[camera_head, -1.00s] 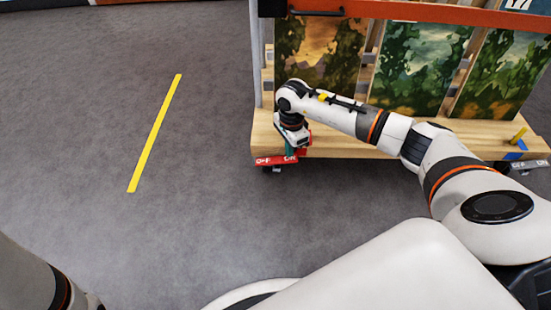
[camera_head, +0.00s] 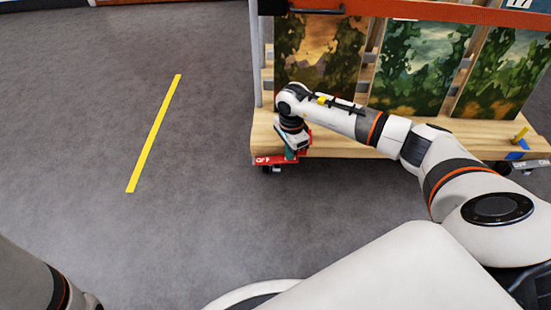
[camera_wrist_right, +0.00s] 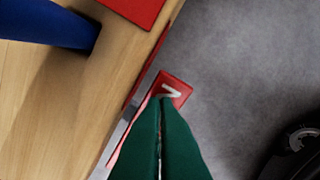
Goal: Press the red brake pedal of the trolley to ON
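The red brake pedal (camera_head: 263,160) sits at the front left corner of the wooden trolley (camera_head: 345,145), low over the floor. Its OFF label shows on the left; the ON end is covered by my right gripper (camera_head: 291,157). In the right wrist view the pedal's red end (camera_wrist_right: 180,88) shows part of a white letter just beyond the green fingertips (camera_wrist_right: 162,98). The fingers are together with nothing seen between them, and they point down at the ON end. Whether they touch it I cannot tell for certain. My left gripper is not in view.
Landscape paintings (camera_head: 425,65) stand on the trolley behind my right arm. A second, pale pedal (camera_head: 530,166) is at the trolley's right. A blue post (camera_wrist_right: 50,25) rises from the wood in the wrist view. Open grey floor with a yellow line (camera_head: 154,133) lies left.

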